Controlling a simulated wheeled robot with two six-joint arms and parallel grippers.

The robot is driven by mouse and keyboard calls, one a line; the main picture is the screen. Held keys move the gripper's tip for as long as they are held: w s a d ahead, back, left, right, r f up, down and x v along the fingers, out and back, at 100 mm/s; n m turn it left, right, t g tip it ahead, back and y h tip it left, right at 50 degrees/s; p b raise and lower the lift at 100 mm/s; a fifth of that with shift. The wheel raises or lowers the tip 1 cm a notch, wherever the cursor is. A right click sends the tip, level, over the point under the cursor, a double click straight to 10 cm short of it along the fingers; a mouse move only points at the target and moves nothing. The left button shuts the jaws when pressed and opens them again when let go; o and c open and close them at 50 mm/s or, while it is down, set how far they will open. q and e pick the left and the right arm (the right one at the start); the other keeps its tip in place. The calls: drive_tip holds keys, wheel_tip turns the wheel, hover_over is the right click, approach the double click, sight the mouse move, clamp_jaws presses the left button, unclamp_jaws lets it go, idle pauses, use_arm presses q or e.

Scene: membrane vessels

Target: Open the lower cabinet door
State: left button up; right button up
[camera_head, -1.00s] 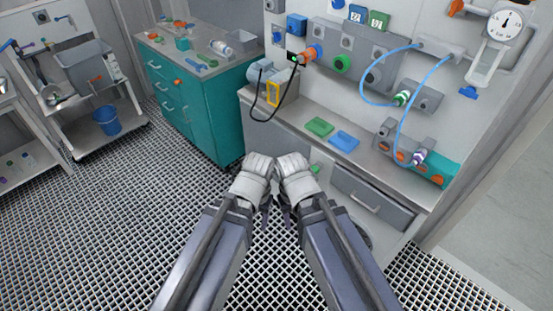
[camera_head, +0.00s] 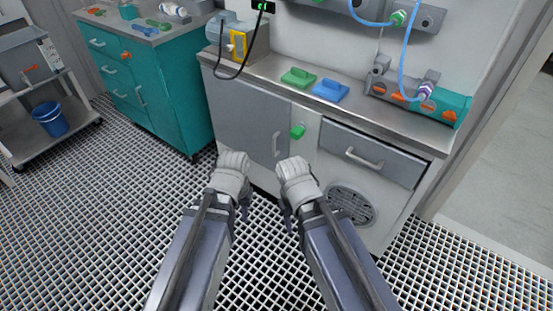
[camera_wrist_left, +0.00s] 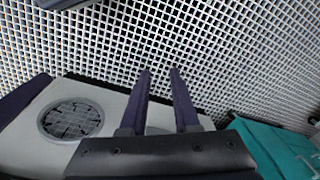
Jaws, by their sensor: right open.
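The grey lower cabinet door (camera_head: 240,118) is under the workbench and looks shut, with an upright bar handle (camera_head: 276,145) near its right edge.
A grey drawer (camera_head: 368,157) and a round vent (camera_head: 350,206) are right of the door. A teal cabinet (camera_head: 180,95) stands to the left. Green (camera_head: 298,78) and blue (camera_head: 330,90) blocks lie on the worktop.

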use_arm(q)
drive_tip(key=w+a+f+n+t+h+b, duration=0.1)
drive_tip(key=w+f+b, duration=0.1)
drive_tip(key=f+b, duration=0.65)
drive_tip(key=w+a+f+n+b, duration=0.1)
drive_tip(key=f+b, duration=0.7)
drive_tip(key=f, duration=0.2)
drive_tip(key=n+t+h+b, duration=0.85)
drive_tip(key=n+t, duration=0.65)
drive_tip(key=n, duration=1.6)
approach(274, 143)
drive_tip(key=w+d+y+b, duration=0.1)
drive_tip(key=w+d, duration=0.1)
drive_tip(key=shift+a+x, duration=0.2)
drive_tip(key=shift+x, duration=1.8)
drive_tip(key=shift+a+x, duration=0.15)
drive_tip(key=shift+x, duration=1.85)
drive_tip(key=shift+w+f, duration=0.15)
drive_tip(key=shift+c, duration=0.2)
